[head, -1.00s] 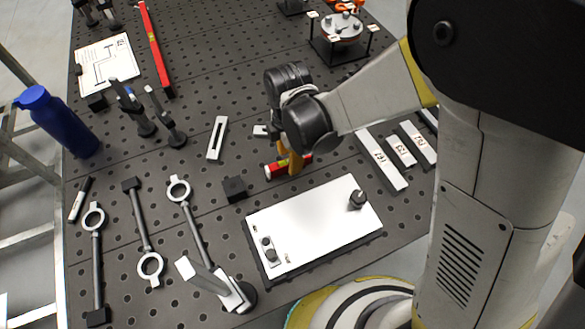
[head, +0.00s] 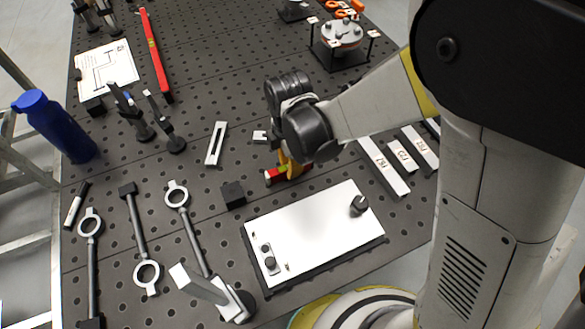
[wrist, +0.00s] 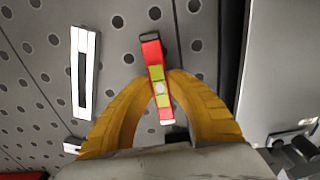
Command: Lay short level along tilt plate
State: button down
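The short level (head: 272,177) is a small red bar with yellow-green vials, left of and behind the tilt plate in the head view. My gripper (head: 288,172) is over its middle. In the wrist view the level (wrist: 154,56) lies between the two yellow fingers of my gripper (wrist: 162,78), whose tips appear to press on its long sides. I cannot tell whether it is clear of the table. The tilt plate (head: 310,228) is a white rectangular plate with a black knob at its right and small knobs at its left front. Its edge shows at right in the wrist view (wrist: 285,65).
A black block (head: 233,195) stands left of the tilt plate. A slotted white bar (head: 216,144) lies behind it. Labelled bars (head: 383,166) lie to the right. A mirror-like stand (head: 205,287) and ring-ended rods (head: 190,222) are at front left. A blue bottle (head: 55,127) stands at the left edge.

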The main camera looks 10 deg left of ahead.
dwell(0.4)
jog(key=shift+r+p, duration=2)
jog(key=shift+r, duration=1.05)
